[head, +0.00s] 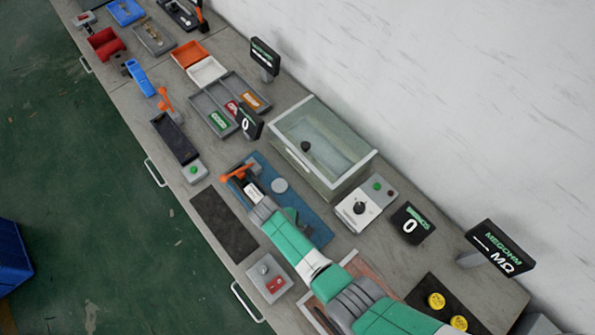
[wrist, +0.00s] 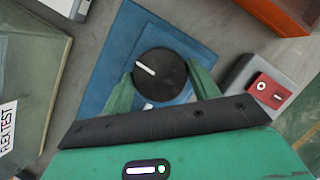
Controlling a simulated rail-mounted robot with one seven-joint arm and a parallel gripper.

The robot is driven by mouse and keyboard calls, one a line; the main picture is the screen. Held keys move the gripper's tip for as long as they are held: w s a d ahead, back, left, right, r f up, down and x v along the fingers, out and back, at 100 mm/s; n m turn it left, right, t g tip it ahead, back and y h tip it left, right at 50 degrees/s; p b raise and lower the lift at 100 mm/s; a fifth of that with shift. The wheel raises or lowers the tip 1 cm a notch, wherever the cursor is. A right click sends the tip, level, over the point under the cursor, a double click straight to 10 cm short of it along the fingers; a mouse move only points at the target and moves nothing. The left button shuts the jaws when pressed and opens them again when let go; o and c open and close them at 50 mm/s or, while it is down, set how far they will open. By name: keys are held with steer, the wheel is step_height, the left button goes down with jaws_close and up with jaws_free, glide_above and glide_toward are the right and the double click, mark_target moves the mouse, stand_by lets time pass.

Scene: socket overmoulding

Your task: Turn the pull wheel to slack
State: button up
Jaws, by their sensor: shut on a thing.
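The pull wheel (wrist: 168,66) is a round black knob with a white pointer line, seen in the wrist view. The line lies on its left part and slants toward the upper left of the picture. The wheel sits over a blue plate (wrist: 115,62). My gripper (wrist: 161,78) has its green fingers on either side of the wheel and is shut on it. In the head view the blue plate (head: 318,229) lies partly under my green and white arm, and the wheel is hidden there.
A glass-sided box (head: 320,150) stands beside the plate, toward the wall. A grey box with a red switch (wrist: 262,88) is close on the right in the wrist view. An orange-edged tray (wrist: 275,14) is at upper right. A dark mat (head: 223,224) lies clear.

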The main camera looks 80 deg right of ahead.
steer(key=shift+n, duration=0.3)
stand_by(0.4)
steer(key=o, duration=1)
steer(key=shift+c, duration=0.2)
steer(key=p+v, duration=0.1)
steer(key=v, duration=0.6)
steer(key=shift+r, duration=0.4)
steer(key=shift+w+a, duration=0.1)
steer(key=shift+a, duration=0.05)
